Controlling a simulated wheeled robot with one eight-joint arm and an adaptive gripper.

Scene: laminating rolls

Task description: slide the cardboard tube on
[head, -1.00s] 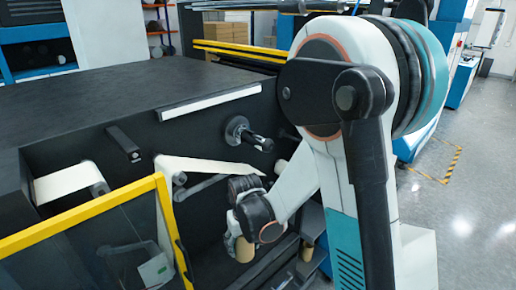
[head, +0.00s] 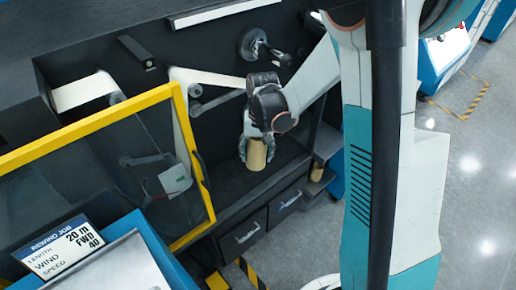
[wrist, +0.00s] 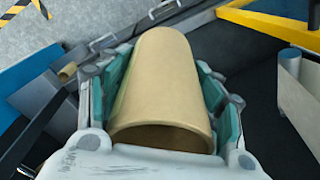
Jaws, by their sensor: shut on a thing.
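The tan cardboard tube (head: 257,155) is held in my gripper (head: 258,138), in front of the machine's dark face. In the wrist view the tube (wrist: 160,80) lies lengthwise between the two green-padded fingers (wrist: 165,88), which are shut on it from both sides. Its hollow near end faces the camera; its far end opening is hidden. A dark spindle with a round metal flange (head: 256,46) sticks out of the machine face, above the gripper in the head view. The tube is apart from it.
A yellow-framed clear guard (head: 168,95) stands open at left. White web (head: 205,78) runs over rollers left of the spindle. Drawers (head: 245,232) lie below, and a small tan piece (head: 316,173) sits on a shelf at right. A blue stand holds a job sign (head: 62,250).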

